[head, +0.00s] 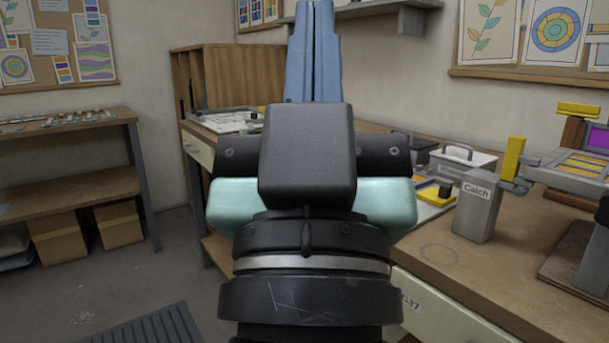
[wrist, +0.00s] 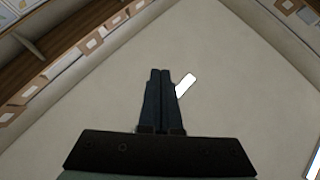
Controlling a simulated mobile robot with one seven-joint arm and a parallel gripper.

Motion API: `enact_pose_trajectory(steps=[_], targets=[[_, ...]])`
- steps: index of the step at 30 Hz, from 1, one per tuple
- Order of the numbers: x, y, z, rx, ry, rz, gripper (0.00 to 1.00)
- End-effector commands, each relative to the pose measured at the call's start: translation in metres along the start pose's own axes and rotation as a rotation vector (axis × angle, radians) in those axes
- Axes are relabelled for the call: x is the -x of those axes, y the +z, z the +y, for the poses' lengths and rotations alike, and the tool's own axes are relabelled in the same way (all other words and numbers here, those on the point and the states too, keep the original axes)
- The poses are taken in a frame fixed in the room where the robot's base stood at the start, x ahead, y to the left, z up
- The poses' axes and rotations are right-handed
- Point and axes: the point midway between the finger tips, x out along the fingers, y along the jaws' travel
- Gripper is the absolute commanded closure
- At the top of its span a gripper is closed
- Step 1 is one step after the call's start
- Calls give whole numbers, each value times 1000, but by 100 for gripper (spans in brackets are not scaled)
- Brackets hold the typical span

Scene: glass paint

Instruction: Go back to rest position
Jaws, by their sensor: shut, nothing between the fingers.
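My gripper (head: 316,50) is raised in the middle of the head view, with its blue fingers pointing up and pressed together. It is shut and holds nothing. In the wrist view the dark fingers (wrist: 160,75) also meet, against a plain pale surface with a small white patch beside the tips. The gripper and wrist hide part of the workbench behind them in the head view.
A wooden workbench (head: 440,248) runs along the right, bearing a grey box marked "Catch" (head: 477,205) and a white handled container (head: 463,163). A shelf unit (head: 65,125) stands at the left, with cardboard boxes (head: 58,235) below. Open floor (head: 185,265) lies between.

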Motion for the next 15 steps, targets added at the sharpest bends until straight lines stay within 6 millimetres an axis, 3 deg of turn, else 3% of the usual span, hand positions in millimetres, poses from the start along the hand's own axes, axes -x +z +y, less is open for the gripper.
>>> enact_pose_trajectory(steps=[1,3,15], targets=[[3,-43,-6,-94,-37,76,100],[-29,-58,-4,-73,-28,43,100],[-117,-146,0,-66,-27,40,100]])
